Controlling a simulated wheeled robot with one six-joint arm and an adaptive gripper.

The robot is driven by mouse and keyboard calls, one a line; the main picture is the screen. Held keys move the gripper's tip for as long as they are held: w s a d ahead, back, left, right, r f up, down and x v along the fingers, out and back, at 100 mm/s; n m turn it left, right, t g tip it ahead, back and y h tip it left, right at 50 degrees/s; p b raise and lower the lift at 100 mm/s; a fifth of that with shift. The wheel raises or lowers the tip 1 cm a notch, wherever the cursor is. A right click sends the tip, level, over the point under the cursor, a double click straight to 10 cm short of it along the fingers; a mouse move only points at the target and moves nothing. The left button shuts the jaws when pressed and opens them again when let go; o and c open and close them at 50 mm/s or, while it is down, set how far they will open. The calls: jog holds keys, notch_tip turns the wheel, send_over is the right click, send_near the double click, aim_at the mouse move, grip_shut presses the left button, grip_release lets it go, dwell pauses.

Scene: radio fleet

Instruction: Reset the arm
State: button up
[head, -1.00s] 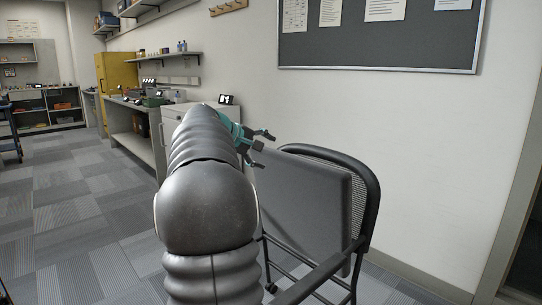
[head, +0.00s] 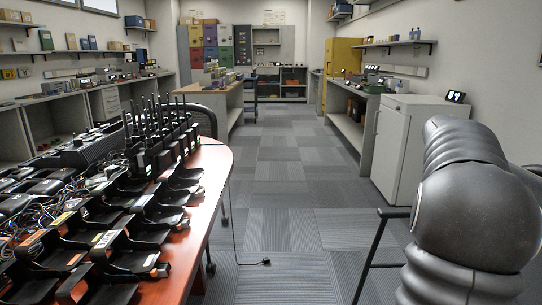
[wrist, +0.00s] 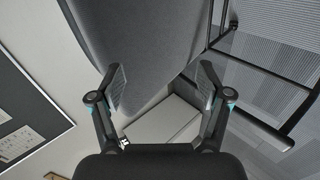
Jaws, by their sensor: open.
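My gripper (wrist: 160,88) shows in the wrist view with its two fingers spread apart and nothing between them. Beyond the fingers is the grey back of a chair (wrist: 150,40), and a white cabinet top lies farther off. In the head view my dark, ribbed arm stands at the right edge. My gripper is out of that view.
A wooden table (head: 205,200) at the left holds several handheld radios (head: 165,140) and black chargers (head: 125,245). A white cabinet (head: 405,150) and shelves line the right. The carpeted aisle (head: 285,190) is clear, except for a cable on the floor.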

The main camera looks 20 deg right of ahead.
jog(key=a+f+t+y, duration=0.2)
jog(key=a+f, duration=0.2)
jog(key=a, duration=0.8)
jog(key=a+f+t+y, duration=0.2)
jog(key=a+f, duration=0.2)
jog(key=a, duration=0.8)
jog(key=a+f+t+y, duration=0.1)
jog(key=a+f+y, duration=0.25)
jog(key=a, duration=0.85)
jog(key=s+a+n+t+y, duration=0.1)
jog(key=s+a, duration=0.3)
jog(key=a, duration=0.5)
jog(key=s+a+f+n+t+y, duration=0.1)
jog(key=s+a+n+t, duration=0.1)
jog(key=a, duration=0.7)
jog(key=shift+s+a+f+n, duration=0.25)
jog(key=shift+s+n, duration=0.35)
jog(key=shift+s, duration=0.65)
jog(key=shift+d, duration=0.15)
